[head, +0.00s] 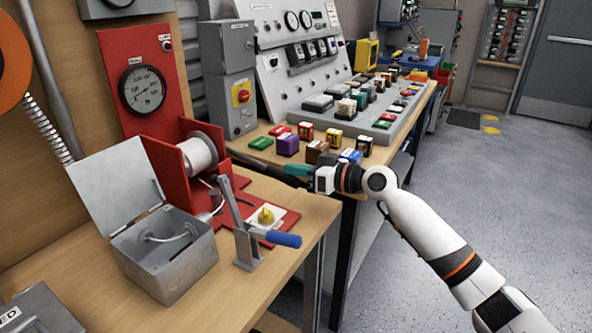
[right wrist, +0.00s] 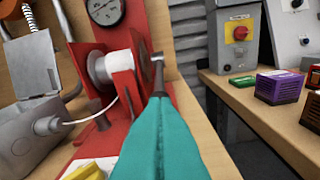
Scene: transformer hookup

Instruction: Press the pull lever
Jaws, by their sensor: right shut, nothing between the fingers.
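The pull lever shows in the head view as a grey metal arm (head: 234,207) on a small bracket, with a blue handle (head: 284,239) sticking out to the right near the table's front edge. My right gripper (head: 297,171) has teal fingers. It is behind and to the right of the lever, apart from the blue handle. In the right wrist view the fingers (right wrist: 158,105) are shut together with nothing between them. They point toward the red spool stand (right wrist: 135,75). The blue handle does not show in that view. My left gripper is not in view.
A yellow knob (head: 266,215) sits on a white plate behind the handle. An open grey box (head: 165,255) stands left of the lever. The red stand holds a wire spool (head: 199,152). Several coloured blocks, including a purple one (head: 288,144), stand on the back bench.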

